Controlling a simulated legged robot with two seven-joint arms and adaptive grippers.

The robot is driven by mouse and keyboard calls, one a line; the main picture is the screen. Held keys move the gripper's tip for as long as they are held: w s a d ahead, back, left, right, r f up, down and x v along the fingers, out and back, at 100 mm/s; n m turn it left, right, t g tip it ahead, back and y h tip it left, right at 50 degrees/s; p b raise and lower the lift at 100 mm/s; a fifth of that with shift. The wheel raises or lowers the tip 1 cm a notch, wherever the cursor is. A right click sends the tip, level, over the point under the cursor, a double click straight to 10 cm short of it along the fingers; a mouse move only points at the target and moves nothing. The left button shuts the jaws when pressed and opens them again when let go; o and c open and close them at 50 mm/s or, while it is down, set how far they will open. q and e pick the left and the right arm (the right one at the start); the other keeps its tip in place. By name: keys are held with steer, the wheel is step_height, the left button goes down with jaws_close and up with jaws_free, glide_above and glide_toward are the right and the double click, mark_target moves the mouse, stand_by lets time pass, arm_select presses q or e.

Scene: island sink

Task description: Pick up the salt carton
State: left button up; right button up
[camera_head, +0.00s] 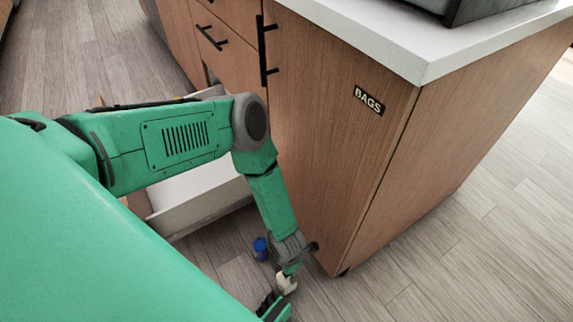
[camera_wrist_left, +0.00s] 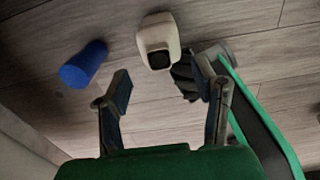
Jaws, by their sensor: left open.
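A small blue cylinder (camera_head: 260,249), the likeliest salt carton, stands on the floor near the open drawer; I read no label on it. In the left wrist view the blue cylinder (camera_wrist_left: 83,65) lies to the left, beyond and outside my left finger. A white rounded object with a dark patch (camera_wrist_left: 157,40) is ahead, between the lines of the fingers; it also shows in the head view (camera_head: 287,284). My left gripper (camera_wrist_left: 165,88) is open and empty, apart from both. In the head view my left gripper (camera_head: 289,268) points down, its fingers hard to make out.
A wooden island (camera_head: 340,140) with a "BAGS" label and white countertop (camera_head: 410,45) stands close beside my arm. A white drawer (camera_head: 190,208) is pulled out low behind the arm. The floor right of the island (camera_head: 490,230) is clear.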

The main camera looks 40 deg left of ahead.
mark_target(287, 281)
arm_select(q)
steer(key=shift+d+f, duration=0.1)
steer(key=shift+f, duration=0.15)
steer(key=f+b, duration=0.1)
steer(key=f, duration=0.1)
steer(key=f+b, duration=0.2)
steer(key=shift+a+f+b, duration=0.2)
steer(key=shift+f+b, duration=0.1)
steer(key=shift+f, duration=0.1)
steer(key=shift+r, duration=0.1)
steer(key=shift+d, duration=0.1)
jaws_close()
